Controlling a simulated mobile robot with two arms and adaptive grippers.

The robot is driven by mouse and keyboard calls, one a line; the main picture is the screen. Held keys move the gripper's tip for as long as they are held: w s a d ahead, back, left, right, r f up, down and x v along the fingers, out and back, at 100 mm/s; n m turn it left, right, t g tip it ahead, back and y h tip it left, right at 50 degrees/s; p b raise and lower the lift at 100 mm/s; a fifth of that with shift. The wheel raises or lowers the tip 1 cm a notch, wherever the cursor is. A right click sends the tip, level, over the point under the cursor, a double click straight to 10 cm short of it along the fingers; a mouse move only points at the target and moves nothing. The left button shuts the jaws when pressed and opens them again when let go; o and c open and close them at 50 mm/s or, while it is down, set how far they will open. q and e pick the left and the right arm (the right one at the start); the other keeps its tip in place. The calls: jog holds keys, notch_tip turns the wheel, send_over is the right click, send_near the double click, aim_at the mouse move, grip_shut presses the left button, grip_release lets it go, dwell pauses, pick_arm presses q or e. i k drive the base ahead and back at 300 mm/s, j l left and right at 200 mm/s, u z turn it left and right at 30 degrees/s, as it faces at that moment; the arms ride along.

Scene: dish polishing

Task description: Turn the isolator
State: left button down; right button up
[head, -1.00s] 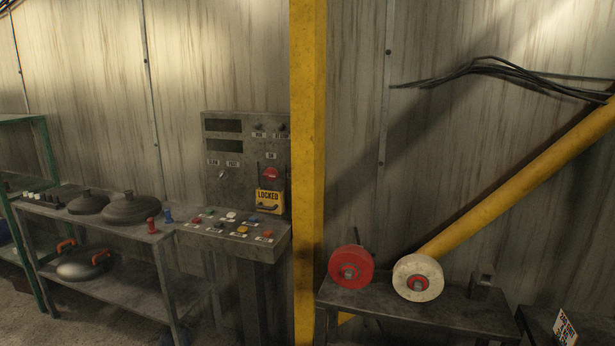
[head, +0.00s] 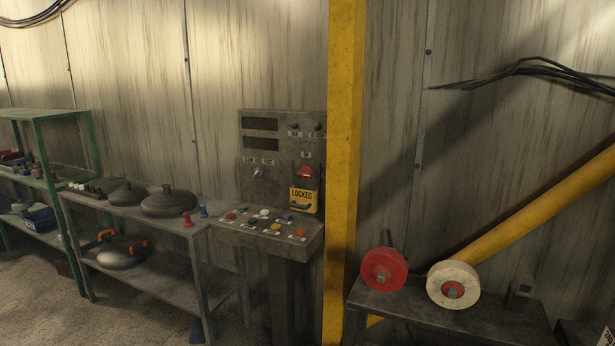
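A grey control panel (head: 262,185) stands against the wall left of the yellow post. On its upright face, at the right, is a red knob (head: 305,172), which looks like the isolator. A yellow tag reading LOCKED (head: 303,199) hangs just below and over its lower part. A small silver switch (head: 258,172) sits at the left of the face. Several coloured buttons (head: 264,213) are on the sloped desk. Neither of my grippers is in view.
A yellow post (head: 344,150) stands right of the panel. A bench with a red wheel (head: 384,269) and a white wheel (head: 453,284) is at the right. A metal table (head: 130,215) with lidded pots and a green shelf (head: 50,180) are at the left. Floor shows at lower left.

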aim_at(305, 172)
jog(key=z, duration=1.9)
jog(key=j+z, duration=0.2)
jog(key=z, duration=0.3)
jog(key=j+z, duration=0.2)
jog(key=z, duration=0.25)
jog(key=j+z, duration=0.25)
jog(key=z, duration=0.25)
jog(key=j+z, duration=0.2)
jog(key=z, duration=0.25)
jog(key=k+j+z, duration=0.1)
jog(key=z, duration=0.4)
jog(key=k+j+z, duration=0.35)
jog(key=k+z, duration=0.15)
jog(key=k, duration=0.25)
jog(key=k+u, duration=0.15)
jog(key=u, duration=0.25)
jog(key=k+u, duration=0.1)
jog(key=u, duration=0.3)
jog(key=k+j+u, duration=0.15)
jog(key=u, duration=0.25)
jog(key=k+u, duration=0.1)
jog(key=u, duration=0.75)
jog(key=k+j+u, duration=0.1)
jog(key=u, duration=0.3)
jog(key=k+u, duration=0.1)
jog(key=u, duration=0.35)
jog(key=j+u, duration=0.15)
jog(key=u, duration=0.25)
jog(key=k+j+u, duration=0.1)
jog(key=u, duration=0.35)
